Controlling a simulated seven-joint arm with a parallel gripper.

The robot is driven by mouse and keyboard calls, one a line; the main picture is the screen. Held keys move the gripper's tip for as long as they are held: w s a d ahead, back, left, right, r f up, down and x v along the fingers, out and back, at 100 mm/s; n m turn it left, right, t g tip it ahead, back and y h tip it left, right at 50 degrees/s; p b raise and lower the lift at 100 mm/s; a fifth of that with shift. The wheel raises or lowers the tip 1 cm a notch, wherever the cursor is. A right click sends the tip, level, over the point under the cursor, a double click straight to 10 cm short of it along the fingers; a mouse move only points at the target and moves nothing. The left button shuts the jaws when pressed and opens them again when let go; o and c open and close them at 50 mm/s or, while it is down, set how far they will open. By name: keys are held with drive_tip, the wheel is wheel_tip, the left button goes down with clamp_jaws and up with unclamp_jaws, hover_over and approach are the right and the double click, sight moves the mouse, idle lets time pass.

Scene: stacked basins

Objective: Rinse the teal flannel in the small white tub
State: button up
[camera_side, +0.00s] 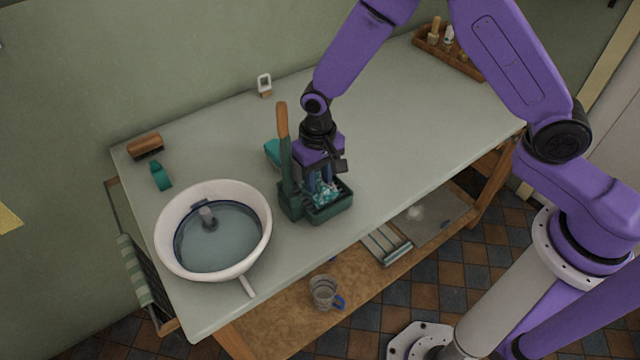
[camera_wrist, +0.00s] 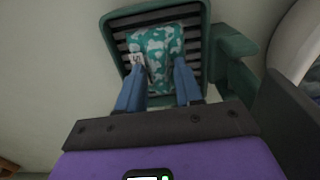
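The teal flannel (camera_wrist: 158,45), mottled with white and bearing a small white tag, lies in a dark green slatted holder (camera_wrist: 203,30). In the side view the flannel (camera_side: 325,192) shows in the holder (camera_side: 330,212) at the table's front edge. My gripper (camera_wrist: 160,68) reaches down into it, one blue finger on each side of the flannel. The fingertips are apart and meet the cloth's edges; whether they press on it is unclear. The round white tub (camera_side: 167,246) stands to the left, with water and a grey fitting inside.
A wooden-handled brush (camera_side: 284,140) stands upright at the holder's left, close to my gripper. A teal item (camera_side: 272,152) is partly hidden behind it. A brown brush (camera_side: 145,145) and teal object (camera_side: 161,176) lie behind the tub. The table's (camera_side: 420,120) right half is mostly clear.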

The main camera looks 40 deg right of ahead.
drive_tip(key=shift+c, duration=0.3)
clamp_jaws()
drive_tip(key=shift+r, duration=3)
